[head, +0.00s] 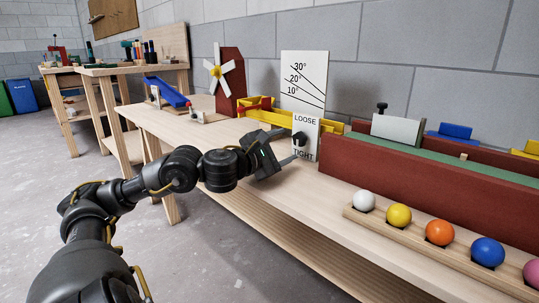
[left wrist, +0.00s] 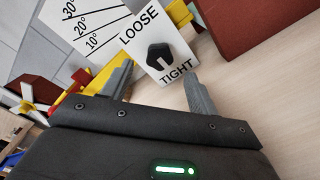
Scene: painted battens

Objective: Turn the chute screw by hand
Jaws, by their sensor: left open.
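The chute screw is a black knob (head: 300,138) on a white plate (head: 305,124) marked LOOSE above and TIGHT below. In the left wrist view the knob (left wrist: 159,55) sits between and beyond the two fingertips, with a pale pointer mark on its lower part. My left gripper (head: 279,147) is open and empty, just left of the plate, its fingers apart from the knob as far as I can see. The yellow chute (head: 262,115) runs behind the plate. A white angle board (head: 303,80) with 10°, 20° and 30° lines stands behind it. My right gripper is not in view.
A dark red trough (head: 420,185) stands right of the plate. Several coloured balls, including a white one (head: 364,201), sit in a wooden rack in front of it. A red windmill (head: 229,77) and a blue ramp (head: 166,92) stand to the left. The bench front is mostly clear.

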